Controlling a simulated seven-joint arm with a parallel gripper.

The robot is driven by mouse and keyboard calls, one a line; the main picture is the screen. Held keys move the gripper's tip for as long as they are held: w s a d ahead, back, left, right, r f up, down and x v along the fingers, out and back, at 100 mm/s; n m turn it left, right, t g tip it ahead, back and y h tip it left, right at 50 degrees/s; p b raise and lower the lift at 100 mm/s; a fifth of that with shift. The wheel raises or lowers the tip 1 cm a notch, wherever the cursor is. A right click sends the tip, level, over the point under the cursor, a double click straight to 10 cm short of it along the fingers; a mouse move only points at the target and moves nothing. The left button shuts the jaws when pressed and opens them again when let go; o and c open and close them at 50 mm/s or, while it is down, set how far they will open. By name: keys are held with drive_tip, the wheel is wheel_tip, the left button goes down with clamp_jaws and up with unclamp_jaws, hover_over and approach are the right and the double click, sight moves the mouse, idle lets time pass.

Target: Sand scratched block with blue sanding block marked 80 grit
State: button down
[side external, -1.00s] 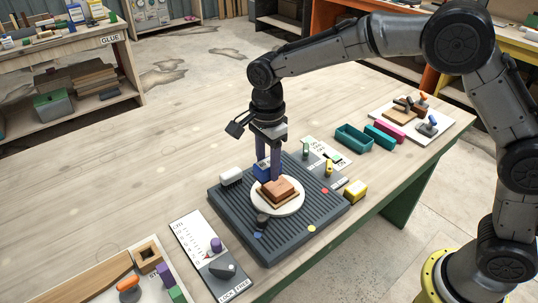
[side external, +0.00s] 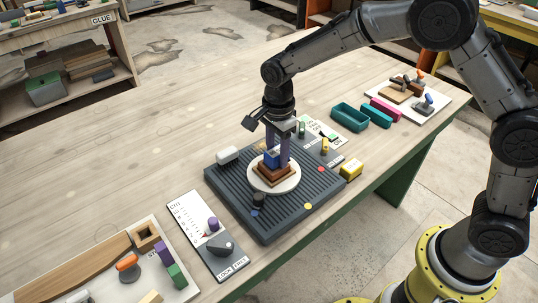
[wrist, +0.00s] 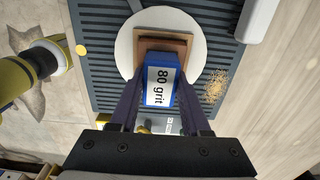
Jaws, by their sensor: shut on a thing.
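My gripper (side external: 277,152) is shut on the blue sanding block (wrist: 160,84), whose label "80 grit" reads in the wrist view; it also shows in the side view (side external: 271,160). The sanding block is over the brown wooden block (side external: 275,176), which lies on a thinner brown piece on a round white disc (side external: 288,187). Whether the sanding block touches the wood is hard to tell. In the wrist view the brown block (wrist: 165,45) is partly covered by the sanding block. Any scratches on its top are hidden or too small to see.
The disc sits on a dark grooved mat (side external: 238,205). Tan dust (wrist: 216,86) lies beside the disc. The table's left back is clear.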

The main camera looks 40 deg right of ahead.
drive_tip(key=d, duration=0.2)
drive_tip(key=shift+s+d+f, duration=0.1)
drive_tip(key=shift+d, duration=0.2)
drive_tip(key=shift+a, duration=3.4)
drive_tip(key=shift+d, duration=3.4)
drive_tip(key=shift+a, duration=3.45)
drive_tip(key=shift+d, duration=3.55)
drive_tip(key=a, duration=0.6)
drive_tip(key=shift+a, duration=0.3)
drive_tip(key=shift+a+r, duration=0.2)
wheel_tip(320, 180, up, 8)
